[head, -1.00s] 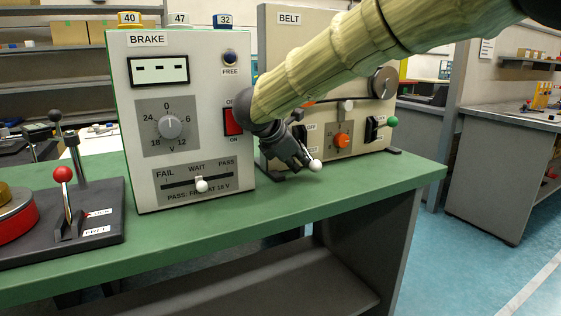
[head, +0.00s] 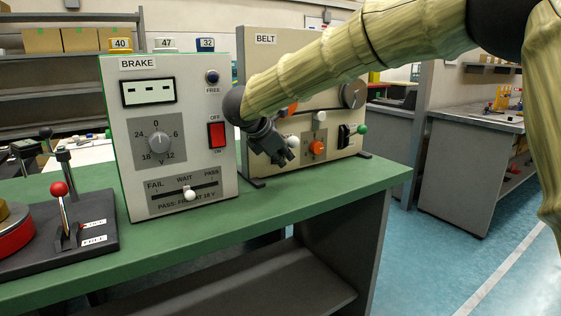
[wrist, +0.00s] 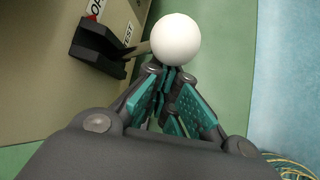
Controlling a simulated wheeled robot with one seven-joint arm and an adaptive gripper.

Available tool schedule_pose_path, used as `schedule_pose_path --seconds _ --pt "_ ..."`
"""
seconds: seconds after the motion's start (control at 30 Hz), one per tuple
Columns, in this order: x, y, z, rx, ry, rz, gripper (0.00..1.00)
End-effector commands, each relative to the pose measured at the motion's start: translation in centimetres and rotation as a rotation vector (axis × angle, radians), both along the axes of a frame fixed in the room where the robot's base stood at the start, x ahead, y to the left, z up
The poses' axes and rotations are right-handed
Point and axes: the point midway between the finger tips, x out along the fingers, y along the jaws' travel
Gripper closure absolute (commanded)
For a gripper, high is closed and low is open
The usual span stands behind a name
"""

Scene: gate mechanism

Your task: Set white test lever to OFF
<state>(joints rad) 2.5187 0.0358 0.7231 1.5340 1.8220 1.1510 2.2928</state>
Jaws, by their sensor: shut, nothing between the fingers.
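The white test lever's ball (wrist: 176,38) shows large in the wrist view, just beyond my fingertips. Its stem runs left to a black base on the panel, beside a label reading TEST and a partly cut-off label starting with O. In the head view the white ball (head: 292,141) stands out from the BELT panel (head: 262,75), level with the orange knob. My gripper (wrist: 166,72) is shut and empty, its tips right at the ball's lower edge; I cannot tell whether they touch. In the head view my gripper (head: 284,160) hides the lever's base and stem.
The BRAKE box (head: 170,110) stands left of my gripper, with a red switch (head: 217,134). An orange knob (head: 317,147) and a green-tipped lever (head: 361,129) lie to the right. The green bench top (head: 250,208) is clear in front.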

Motion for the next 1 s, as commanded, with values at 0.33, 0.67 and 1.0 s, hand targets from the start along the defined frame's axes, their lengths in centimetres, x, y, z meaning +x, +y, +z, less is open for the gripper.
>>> schedule_pose_path --seconds 0.33,0.67,1.0 --pt "0.1 0.7 1.2 0.001 0.002 0.007 1.00" --pt "0.3 0.5 1.8 0.001 -0.002 0.005 1.00" --pt "0.4 0.4 2.2 0.002 -0.008 0.004 1.00"
